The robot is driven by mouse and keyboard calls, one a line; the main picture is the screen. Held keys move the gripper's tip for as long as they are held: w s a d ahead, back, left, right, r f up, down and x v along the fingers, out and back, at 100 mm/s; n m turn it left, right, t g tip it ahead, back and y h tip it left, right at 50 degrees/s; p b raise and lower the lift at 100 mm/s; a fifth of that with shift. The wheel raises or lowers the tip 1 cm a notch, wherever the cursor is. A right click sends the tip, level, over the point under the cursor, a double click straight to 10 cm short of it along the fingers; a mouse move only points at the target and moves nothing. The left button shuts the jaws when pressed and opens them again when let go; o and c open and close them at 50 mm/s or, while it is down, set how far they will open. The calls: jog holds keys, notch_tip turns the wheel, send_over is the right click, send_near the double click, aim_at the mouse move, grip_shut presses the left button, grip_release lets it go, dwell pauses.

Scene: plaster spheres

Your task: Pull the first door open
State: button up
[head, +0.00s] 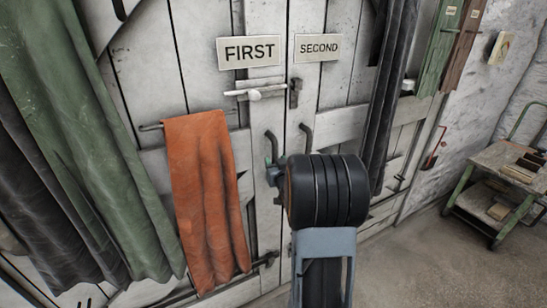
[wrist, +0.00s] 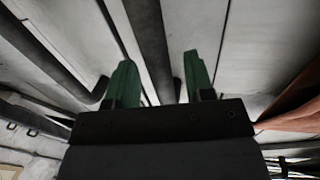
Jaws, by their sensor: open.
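The first door (head: 205,80) is pale wood under a FIRST sign (head: 250,52) and looks shut. Its dark curved handle (head: 272,147) stands near the seam. My gripper (head: 271,168) is at that handle's lower part, largely hidden by my wrist in the head view. In the wrist view, its green fingers (wrist: 160,80) are open, with a dark bar (wrist: 150,40), seemingly the first door's handle, between them. I cannot tell whether they touch it. A bolt with a pale knob (head: 255,94) lies above the handle; I cannot tell whether it is engaged.
The second door (head: 340,85) with its own handle (head: 306,138) is just right. An orange cloth (head: 205,200) hangs on the left, beyond it a green curtain (head: 85,130). A cart (head: 505,165) stands at the right; bare floor lies before it.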

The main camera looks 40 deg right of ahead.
jog(key=shift+x, duration=1.5)
grip_shut()
